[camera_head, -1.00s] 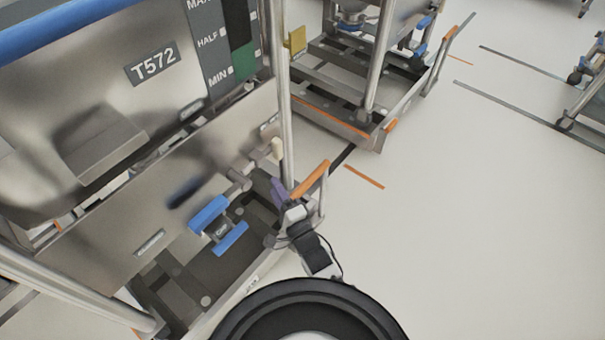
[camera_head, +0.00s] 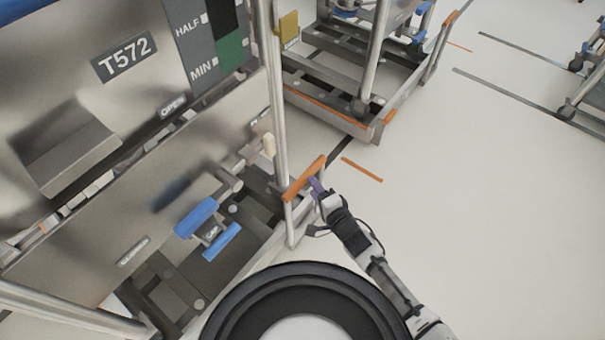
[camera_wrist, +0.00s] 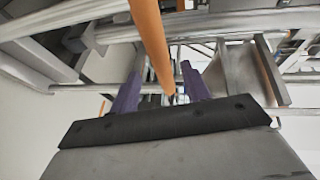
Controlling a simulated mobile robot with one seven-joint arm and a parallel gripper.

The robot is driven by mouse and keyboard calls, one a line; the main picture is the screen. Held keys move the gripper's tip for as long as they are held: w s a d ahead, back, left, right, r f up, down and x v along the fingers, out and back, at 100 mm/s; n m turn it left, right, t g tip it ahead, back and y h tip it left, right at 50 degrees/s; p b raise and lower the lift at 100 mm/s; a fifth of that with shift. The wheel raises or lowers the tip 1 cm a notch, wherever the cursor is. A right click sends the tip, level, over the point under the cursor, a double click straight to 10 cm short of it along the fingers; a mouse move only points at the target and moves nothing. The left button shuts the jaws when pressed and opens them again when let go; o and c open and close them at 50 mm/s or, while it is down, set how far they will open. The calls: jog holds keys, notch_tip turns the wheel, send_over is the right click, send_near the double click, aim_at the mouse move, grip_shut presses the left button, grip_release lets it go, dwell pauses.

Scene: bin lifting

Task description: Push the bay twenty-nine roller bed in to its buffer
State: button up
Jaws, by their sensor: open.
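The near roller bed (camera_head: 185,290) is a dark low frame under the steel bin station marked T572. Its number plate is not readable now. An orange-topped upright handle (camera_head: 305,178) stands at its right end. My gripper (camera_head: 317,186) has purple fingers and is just right of the orange bar in the head view. In the wrist view my gripper (camera_wrist: 161,72) is open, and the orange bar (camera_wrist: 150,40) runs down into the gap between the fingers. I cannot tell whether they touch it. A blue-handled catch (camera_head: 207,225) sits on the bed's front.
A second bay (camera_head: 350,110) with an orange-edged low frame stands behind. A short orange floor stripe (camera_head: 362,170) lies right of the handle. Open pale floor (camera_head: 480,210) fills the right. A steel post (camera_head: 275,100) rises beside the handle.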

jog(key=x, duration=0.7)
jog(key=shift+w+a, duration=0.25)
jog(key=shift+w, duration=0.05)
jog(key=shift+f, duration=0.1)
grip_shut()
